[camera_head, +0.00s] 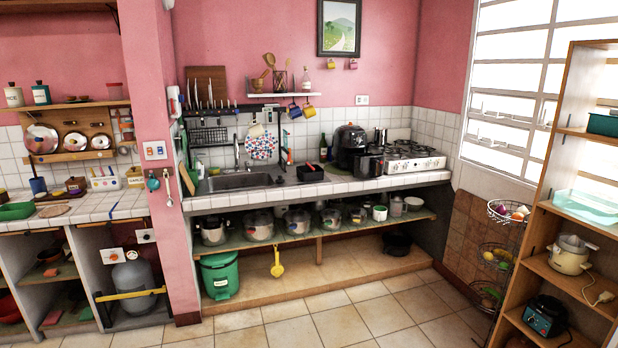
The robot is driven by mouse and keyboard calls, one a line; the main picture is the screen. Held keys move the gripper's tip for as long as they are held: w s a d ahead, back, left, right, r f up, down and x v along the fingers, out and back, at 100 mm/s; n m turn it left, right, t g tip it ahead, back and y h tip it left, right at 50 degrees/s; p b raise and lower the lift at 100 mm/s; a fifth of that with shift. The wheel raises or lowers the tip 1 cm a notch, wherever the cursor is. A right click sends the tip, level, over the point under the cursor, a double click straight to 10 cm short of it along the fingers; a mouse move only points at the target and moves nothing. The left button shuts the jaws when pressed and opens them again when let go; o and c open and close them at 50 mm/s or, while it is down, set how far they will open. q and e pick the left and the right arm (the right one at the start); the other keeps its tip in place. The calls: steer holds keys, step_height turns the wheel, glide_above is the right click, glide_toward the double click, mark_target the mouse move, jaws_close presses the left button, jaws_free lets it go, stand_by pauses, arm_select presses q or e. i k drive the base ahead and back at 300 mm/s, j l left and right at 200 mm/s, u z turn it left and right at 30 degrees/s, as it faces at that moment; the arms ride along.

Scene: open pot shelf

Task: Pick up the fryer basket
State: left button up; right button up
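A black air fryer (349,140) stands on the tiled counter, left of the stove. A dark, box-shaped piece that looks like the fryer basket (369,165) is at its front right, near the counter's front edge. I cannot tell whether the basket is apart from the fryer or partly in it. Neither of my grippers is in view.
A sink (240,181) and a small dark box (310,173) lie left of the fryer. A white stove (412,157) is to its right. Pots (259,225) fill the open shelf below. The tiled floor (340,321) in front is clear. A wooden shelf unit (535,240) stands at right.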

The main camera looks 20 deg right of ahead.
mark_target(310, 171)
steer(key=i+l+z, duration=0.3)
steer(key=i, duration=0.75)
steer(key=i+z, duration=0.3)
steer(key=i, duration=0.7)
steer(key=i+u, duration=0.1)
steer(key=i, duration=0.45)
steer(key=i+l+u, duration=0.1)
steer(key=i, duration=0.4)
steer(key=i+l, duration=0.15)
steer(key=i, duration=0.4)
steer(key=j+u, duration=0.05)
